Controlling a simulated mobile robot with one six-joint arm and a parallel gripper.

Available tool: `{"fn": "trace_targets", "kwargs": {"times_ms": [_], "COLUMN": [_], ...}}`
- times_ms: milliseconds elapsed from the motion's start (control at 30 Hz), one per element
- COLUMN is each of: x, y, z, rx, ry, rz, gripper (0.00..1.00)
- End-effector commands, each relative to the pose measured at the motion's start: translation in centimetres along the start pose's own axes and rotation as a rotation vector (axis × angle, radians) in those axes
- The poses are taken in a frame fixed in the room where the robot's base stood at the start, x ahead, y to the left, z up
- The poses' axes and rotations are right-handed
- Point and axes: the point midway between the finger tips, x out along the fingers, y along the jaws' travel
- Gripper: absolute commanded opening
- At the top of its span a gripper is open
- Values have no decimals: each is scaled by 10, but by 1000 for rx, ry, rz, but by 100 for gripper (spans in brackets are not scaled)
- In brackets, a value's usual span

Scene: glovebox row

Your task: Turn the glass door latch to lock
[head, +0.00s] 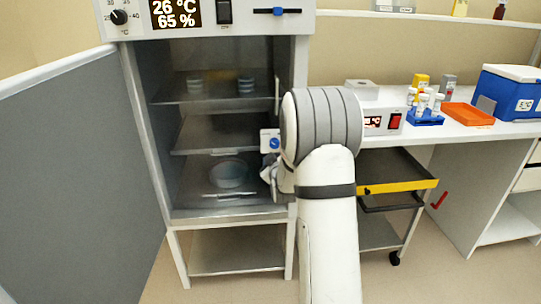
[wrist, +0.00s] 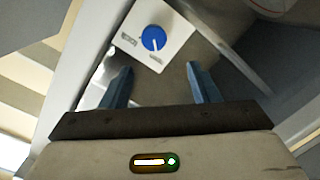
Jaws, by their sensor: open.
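The latch is a round blue knob (wrist: 153,38) on a white plate with two small labels. In the head view the knob (head: 274,143) sits at the right edge of the incubator front, left of my arm. My gripper (wrist: 158,72) is open and empty, its two blue fingers pointing at the plate, apart from the knob. In the head view my gripper (head: 270,173) is just below the plate, partly hidden by my arm. The glass door's edges are hard to make out.
Incubator shelves (head: 190,132) show a round dish (head: 228,174) and small stacked dishes (head: 245,85). Right are a cart with a yellow-edged tray (head: 398,187), and a bench with a blue box (head: 507,92) and an orange tray (head: 467,114).

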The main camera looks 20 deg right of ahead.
Motion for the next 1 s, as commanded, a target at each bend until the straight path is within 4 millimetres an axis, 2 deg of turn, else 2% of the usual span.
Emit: {"fn": "trace_targets", "kwargs": {"times_ms": [33,167,267,500,700,1000], "x": [7,15,23,60,84,91], "y": [-4,-1,1,3,5,5], "z": [13,20,20,17,14,14], "rx": [-18,-48,-55,-54,-53,-53], "ry": [19,55,63,64,64,63], "rz": [26,73,83,82,81,79], "gripper": [55,55,55,55,55,55]}}
